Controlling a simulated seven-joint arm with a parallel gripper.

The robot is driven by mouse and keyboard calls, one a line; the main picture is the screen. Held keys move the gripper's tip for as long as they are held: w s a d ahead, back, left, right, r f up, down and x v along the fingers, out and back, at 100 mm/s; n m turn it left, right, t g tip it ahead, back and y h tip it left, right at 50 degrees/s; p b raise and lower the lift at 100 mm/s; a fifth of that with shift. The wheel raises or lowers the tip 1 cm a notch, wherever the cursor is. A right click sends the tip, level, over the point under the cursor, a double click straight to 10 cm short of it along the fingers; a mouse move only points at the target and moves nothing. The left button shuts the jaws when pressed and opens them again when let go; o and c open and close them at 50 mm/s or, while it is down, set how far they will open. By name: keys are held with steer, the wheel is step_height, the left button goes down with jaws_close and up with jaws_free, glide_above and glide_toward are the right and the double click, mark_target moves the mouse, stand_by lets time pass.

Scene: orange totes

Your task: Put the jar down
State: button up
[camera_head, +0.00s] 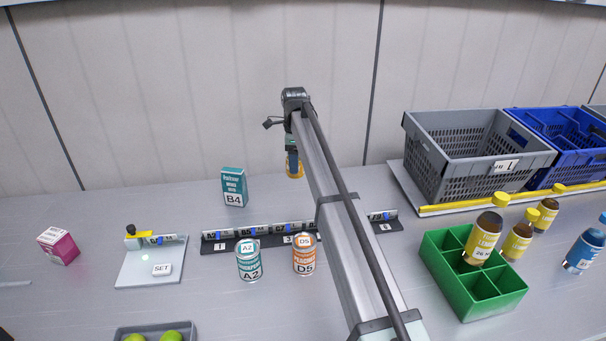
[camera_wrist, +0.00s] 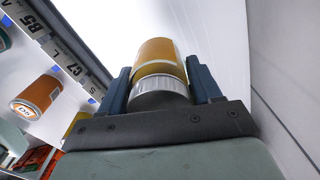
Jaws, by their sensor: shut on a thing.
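The jar (camera_wrist: 157,52) has an orange-yellow body with a ribbed silver-grey band nearest my gripper in the wrist view. My gripper (camera_wrist: 158,75) is shut on it, with a blue finger on each side. In the head view the orange jar (camera_head: 295,170) shows only in part below my gripper (camera_head: 293,160), behind my arm. It appears to be off the table, towards the back wall; the exact gap below it cannot be told.
A label rail (camera_head: 260,238) runs across the table, with can A2 (camera_head: 249,262) and can D5 (camera_head: 304,256) before it. Box B4 (camera_head: 233,188) stands behind. A green divided crate (camera_head: 490,306), bottles and a grey tote (camera_head: 425,165) are right; a pink box (camera_head: 58,246) is left.

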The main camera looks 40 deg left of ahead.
steer(key=w+d+r+m, duration=0.1)
steer(key=w+d+m, duration=0.1)
steer(key=w+d, duration=1.35)
steer(key=shift+f+n, duration=1.7)
steer(key=shift+f, duration=0.75)
steer(key=shift+f+n, duration=1.7)
steer(key=shift+f, duration=0.75)
steer(key=shift+f, duration=0.15)
steer(key=o, duration=1.3)
steer(key=shift+o, duration=0.2)
step_height(320, 180, up, 12)
